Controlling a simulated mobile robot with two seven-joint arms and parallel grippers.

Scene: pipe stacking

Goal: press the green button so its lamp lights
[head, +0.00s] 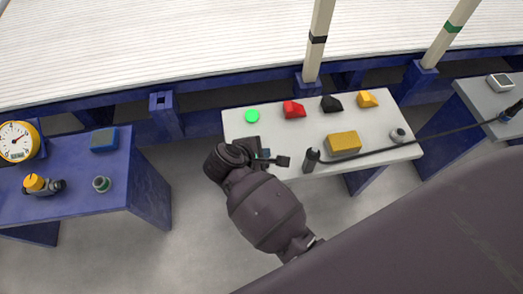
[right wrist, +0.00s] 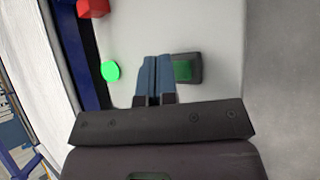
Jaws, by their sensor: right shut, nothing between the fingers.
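The green button (right wrist: 183,70) is a dark green square on a dark box, seen in the right wrist view just right of my right gripper's fingers. A bright green round disc (right wrist: 110,71), lamp-like, lies left of the fingers; it also shows in the head view (head: 252,116) near the far left corner of the white table. My right gripper (right wrist: 155,58) is shut and empty, over the table between disc and button box. In the head view my right gripper (head: 270,159) partly hides that area. I cannot tell whether the fingers touch the button. My left gripper is not in view.
The white table (head: 300,135) also holds a red block (head: 293,109), a black block (head: 331,103), a yellow wedge (head: 367,98) and a yellow box (head: 343,143). A dark cylinder (head: 311,160) stands near its front edge. A blue table (head: 125,160) stands left, across a gap.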

